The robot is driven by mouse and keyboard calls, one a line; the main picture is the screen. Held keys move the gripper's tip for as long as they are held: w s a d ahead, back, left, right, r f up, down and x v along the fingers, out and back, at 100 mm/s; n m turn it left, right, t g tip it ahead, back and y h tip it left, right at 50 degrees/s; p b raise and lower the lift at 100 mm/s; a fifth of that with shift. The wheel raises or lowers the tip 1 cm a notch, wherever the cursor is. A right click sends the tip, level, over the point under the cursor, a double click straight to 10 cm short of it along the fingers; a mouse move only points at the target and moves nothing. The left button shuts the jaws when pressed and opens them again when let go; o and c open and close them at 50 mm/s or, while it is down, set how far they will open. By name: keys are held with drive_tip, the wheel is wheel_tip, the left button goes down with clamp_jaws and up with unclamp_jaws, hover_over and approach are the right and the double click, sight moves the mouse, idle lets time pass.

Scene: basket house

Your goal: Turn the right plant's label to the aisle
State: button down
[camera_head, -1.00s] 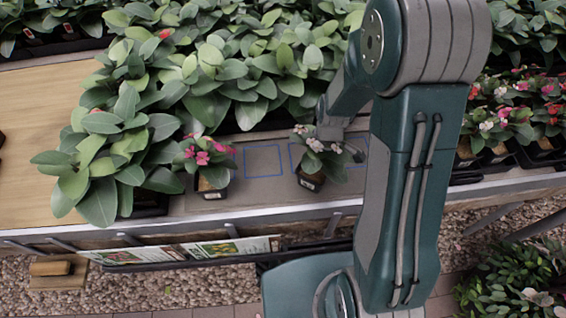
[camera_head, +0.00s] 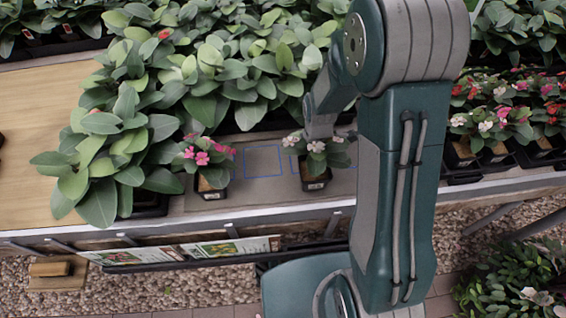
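The right plant (camera_head: 318,156) has pale pink-white flowers and green leaves in a small dark pot (camera_head: 315,178). The pot looks upright near the front edge of the grey mat, and a pale label shows low on its front. My gripper (camera_head: 320,132) reaches down from above, right at the plant's top. Its fingertips are hidden by the leaves, so I cannot tell whether it holds the plant. The left plant (camera_head: 204,155) has bright pink flowers, and its pot (camera_head: 212,185) stands upright with a pale label on its front.
A blue outlined square (camera_head: 263,161) between the two plants is empty. Another blue outline is partly covered by the right plant. Large leafy plants (camera_head: 105,150) crowd the left and back. Flowering pots (camera_head: 500,125) stand right of my arm. Signs (camera_head: 185,250) hang below the bench edge.

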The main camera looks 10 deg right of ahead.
drive_tip(key=shift+f, duration=0.15)
drive_tip(key=shift+c, duration=1.5)
unclamp_jaws()
